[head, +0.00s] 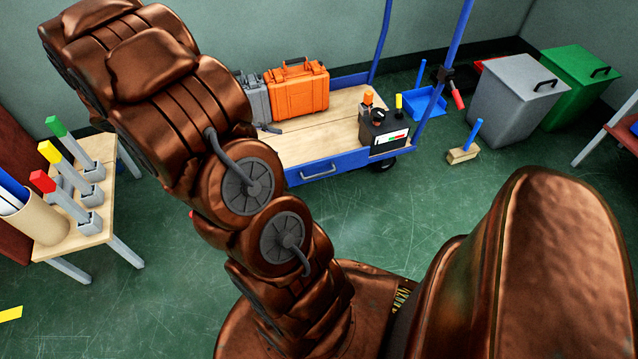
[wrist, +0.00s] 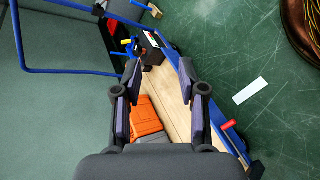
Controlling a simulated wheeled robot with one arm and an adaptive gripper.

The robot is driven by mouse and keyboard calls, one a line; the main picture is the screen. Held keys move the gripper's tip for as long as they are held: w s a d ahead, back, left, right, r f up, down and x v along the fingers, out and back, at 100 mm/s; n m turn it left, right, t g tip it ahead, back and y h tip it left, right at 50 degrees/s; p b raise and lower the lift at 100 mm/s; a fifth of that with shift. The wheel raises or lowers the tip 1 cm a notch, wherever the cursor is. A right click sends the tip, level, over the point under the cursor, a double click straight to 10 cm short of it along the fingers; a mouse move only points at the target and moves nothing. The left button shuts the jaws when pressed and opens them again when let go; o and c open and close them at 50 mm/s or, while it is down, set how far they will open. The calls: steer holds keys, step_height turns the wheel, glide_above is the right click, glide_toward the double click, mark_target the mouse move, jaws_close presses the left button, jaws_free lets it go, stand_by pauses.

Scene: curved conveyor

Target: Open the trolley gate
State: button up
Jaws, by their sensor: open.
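The trolley has a bare wooden deck (head: 335,122) and a blue frame. A low blue side panel (head: 325,170) with a grey bar handle (head: 317,174) runs along its near edge; it looks upright and closed. In the wrist view the blue edge (wrist: 236,143) runs down the right side, with a red grip (wrist: 229,125) sticking outward from it. My gripper (wrist: 160,72) is open and empty above the deck, left of the red grip. In the head view my arm hides the gripper and the trolley's left end.
An orange case (head: 298,92), a grey case (head: 254,98) and a black box (head: 385,132) stand on the deck. Grey (head: 514,100) and green bins (head: 580,82) stand at right. A wooden stand (head: 100,200) with coloured handles is at left. Floor in front is clear.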

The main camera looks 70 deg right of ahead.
steer(key=w+d+f+n+h+b, duration=0.1)
steer(key=d+f+h+b, duration=0.1)
steer(key=d+f+b, duration=0.5)
steer(key=w+d+f+h+b, duration=0.15)
steer(key=d+f, duration=0.25)
steer(key=f, duration=0.8)
steer(key=n+t+h+b, duration=0.1)
steer(key=n+h+b, duration=0.15)
steer(key=b, duration=0.55)
glide_toward(315, 177)
steer(key=x, duration=0.4)
steer(key=shift+d, duration=0.2)
steer(key=shift+b+x, duration=1.35)
steer(key=shift+x, duration=2.5)
steer(key=shift+s, duration=0.1)
jaws_close()
